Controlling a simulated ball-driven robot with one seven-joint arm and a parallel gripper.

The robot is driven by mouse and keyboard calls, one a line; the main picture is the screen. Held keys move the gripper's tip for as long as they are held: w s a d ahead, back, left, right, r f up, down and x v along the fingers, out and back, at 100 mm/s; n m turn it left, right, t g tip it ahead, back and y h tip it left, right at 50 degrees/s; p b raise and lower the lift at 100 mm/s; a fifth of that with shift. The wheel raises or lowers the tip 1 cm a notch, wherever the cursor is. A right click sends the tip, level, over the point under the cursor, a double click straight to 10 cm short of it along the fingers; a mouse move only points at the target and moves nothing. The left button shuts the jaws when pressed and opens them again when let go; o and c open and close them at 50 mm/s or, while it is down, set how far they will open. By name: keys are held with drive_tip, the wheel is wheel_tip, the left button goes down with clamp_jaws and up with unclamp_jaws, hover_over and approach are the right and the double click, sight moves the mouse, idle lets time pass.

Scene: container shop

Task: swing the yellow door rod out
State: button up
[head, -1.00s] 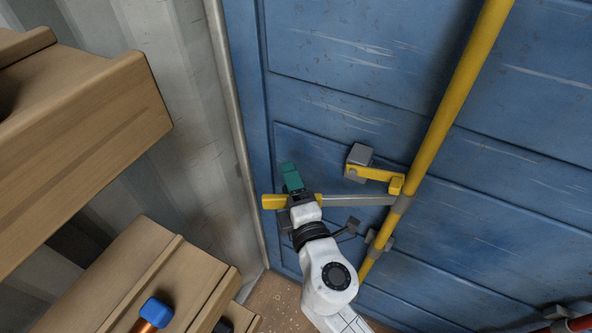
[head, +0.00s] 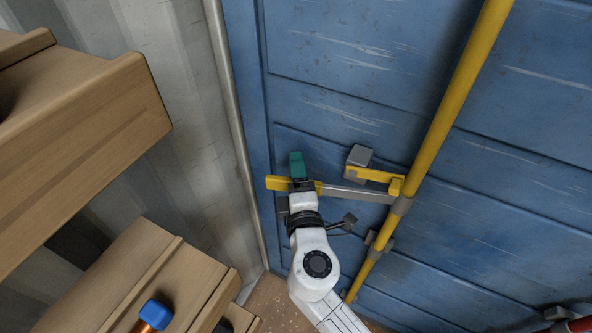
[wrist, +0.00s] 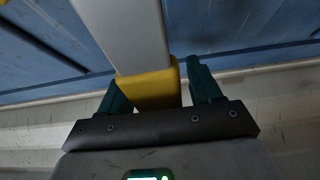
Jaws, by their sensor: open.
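The yellow door rod (head: 452,100) runs slantwise down the blue door in the head view. A grey handle bar (head: 362,193) reaches left from it and ends in a yellow grip (head: 275,183). My gripper (head: 298,168), with green fingers, is at that grip. In the wrist view, the yellow grip (wrist: 150,88) lies between the two green fingers of my gripper (wrist: 155,82), with a gap visible on the right side. The fingers are open around it. In the head view, my gripper hides part of the grip.
A grey block with a yellow catch (head: 372,174) sits on the door just above the bar. Wooden shelves (head: 90,130) stand close on the left, one with a blue-capped item (head: 156,314). A pale corrugated wall (head: 180,60) is behind them. A red part (head: 580,324) shows at lower right.

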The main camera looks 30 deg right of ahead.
drive_tip(key=d+b+v, duration=0.1)
drive_tip(key=b+v, duration=0.1)
drive_tip(key=v, duration=0.9)
drive_tip(key=shift+s, duration=0.35)
idle(0.5)
idle(0.5)
drive_tip(key=w+a+m+g+h+p, duration=0.2)
drive_tip(key=a+m+h+p, duration=0.1)
drive_tip(key=a+h+p, duration=0.1)
drive_tip(key=p+x, duration=0.2)
drive_tip(key=x, duration=0.8)
drive_tip(key=shift+d+g+h, duration=0.3)
drive_tip(key=shift+c, duration=0.3)
clamp_jaws()
